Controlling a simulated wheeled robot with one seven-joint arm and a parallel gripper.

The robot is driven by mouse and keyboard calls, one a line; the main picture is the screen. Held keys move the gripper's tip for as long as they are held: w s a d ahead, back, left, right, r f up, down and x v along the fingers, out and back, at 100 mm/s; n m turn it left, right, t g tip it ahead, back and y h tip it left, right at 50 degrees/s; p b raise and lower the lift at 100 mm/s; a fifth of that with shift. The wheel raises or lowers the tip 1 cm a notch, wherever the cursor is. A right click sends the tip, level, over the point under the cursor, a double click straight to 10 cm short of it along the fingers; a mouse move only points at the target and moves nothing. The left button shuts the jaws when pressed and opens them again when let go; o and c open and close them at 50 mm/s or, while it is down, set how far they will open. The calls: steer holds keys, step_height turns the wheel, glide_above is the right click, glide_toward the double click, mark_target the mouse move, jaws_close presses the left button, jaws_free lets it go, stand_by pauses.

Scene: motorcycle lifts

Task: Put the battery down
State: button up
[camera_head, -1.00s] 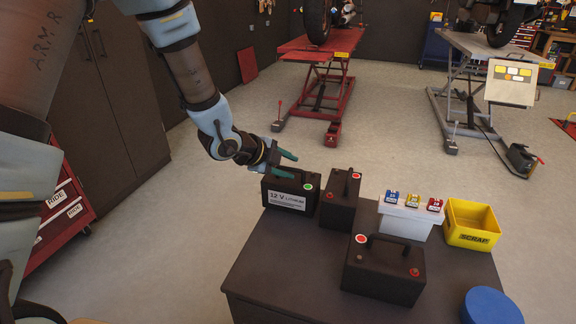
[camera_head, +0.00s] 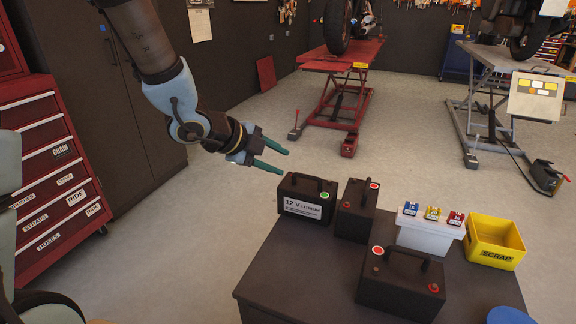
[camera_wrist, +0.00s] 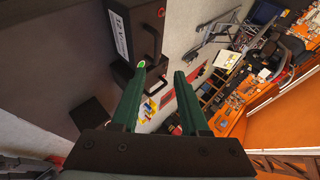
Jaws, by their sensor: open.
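The 12 V lithium battery (camera_head: 305,200), black with a white label and a green dot, stands upright on the dark table top (camera_head: 290,260), at its far left corner. My gripper (camera_head: 275,158) is open and empty, above and to the left of that battery and apart from it. In the wrist view my green fingers (camera_wrist: 160,95) are spread with nothing between them. The labelled battery (camera_wrist: 125,35) shows beyond them at the upper left, with its handle. Two other black batteries with red dots stand on the table, one beside it (camera_head: 356,212) and one nearer (camera_head: 400,285).
A white box (camera_head: 428,236) with small blue, yellow and red items and a yellow scrap bin (camera_head: 494,241) stand at the table's right. A blue round object (camera_head: 508,316) is at the front. A red drawer cabinet (camera_head: 55,190) is at left. The floor behind the table is open.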

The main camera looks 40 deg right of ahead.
steer(key=shift+a+r, duration=0.25)
steer(key=w+a+n+t+y, duration=0.2)
steer(key=w+a+n, duration=0.2)
steer(key=a+n, duration=0.3)
steer(key=w+a+n+t+y, duration=0.1)
steer(key=w+a+n+y, duration=0.25)
steer(key=a, duration=0.55)
steer(key=w+a+n+t+y, duration=0.2)
steer(key=w+a+n, duration=0.3)
steer(key=a+n, duration=0.3)
steer(key=s+a+n+g+y, duration=0.1)
steer(key=s+a+n+g, duration=0.1)
steer(key=s+a+n, duration=0.2)
steer(key=s+a+n+g+y, duration=0.1)
steer(key=s+a+n, duration=0.3)
steer(key=a+n, duration=0.4)
steer(key=shift+s+a+f+g, duration=0.25)
steer(key=shift+a+f+g, duration=0.15)
steer(key=shift+a, duration=0.8)
steer(key=shift+o, duration=0.2)
